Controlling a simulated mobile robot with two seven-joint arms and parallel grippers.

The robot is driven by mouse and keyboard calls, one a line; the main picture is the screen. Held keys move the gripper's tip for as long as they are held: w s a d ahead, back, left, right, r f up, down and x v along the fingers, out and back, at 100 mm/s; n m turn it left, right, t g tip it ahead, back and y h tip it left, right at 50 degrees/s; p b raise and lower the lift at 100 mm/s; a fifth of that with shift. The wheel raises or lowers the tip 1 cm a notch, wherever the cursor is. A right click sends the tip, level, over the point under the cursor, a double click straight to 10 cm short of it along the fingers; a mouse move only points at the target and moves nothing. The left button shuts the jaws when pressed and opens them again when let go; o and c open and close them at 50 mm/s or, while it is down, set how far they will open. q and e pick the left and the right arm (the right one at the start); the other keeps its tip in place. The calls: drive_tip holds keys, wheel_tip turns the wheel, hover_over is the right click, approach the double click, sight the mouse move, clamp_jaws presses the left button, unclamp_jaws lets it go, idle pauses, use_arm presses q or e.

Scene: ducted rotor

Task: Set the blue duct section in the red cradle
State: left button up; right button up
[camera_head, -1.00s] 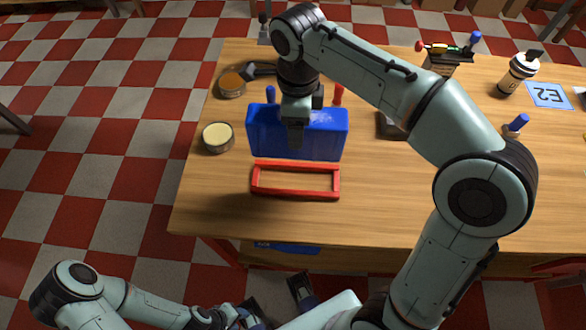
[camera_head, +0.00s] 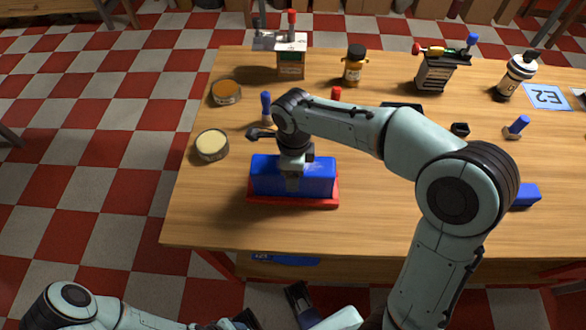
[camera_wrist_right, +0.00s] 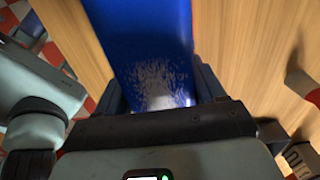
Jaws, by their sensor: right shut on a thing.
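In the right wrist view the duct (camera_wrist_right: 150,45) lies between the two dark fingers (camera_wrist_right: 160,95).
Two round tins (camera_head: 211,146) (camera_head: 226,92) stand at the left. A blue-handled tool (camera_head: 266,107), an amber bottle (camera_head: 354,66) and a boxy item (camera_head: 291,58) are behind. A blue block (camera_head: 524,195) lies at right. The table left of the cradle is clear.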

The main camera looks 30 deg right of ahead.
drive_tip(key=shift+f, duration=0.1)
drive_tip(key=o, duration=0.7)
drive_tip(key=shift+f, duration=0.1)
drive_tip(key=o, duration=0.5)
drive_tip(key=shift+c, duration=0.2)
wheel_tip(320, 180, up, 12)
drive_tip(key=shift+f+p, duration=0.1)
drive_tip(key=shift+p, duration=1.1)
drive_tip(key=shift+r, duration=0.35)
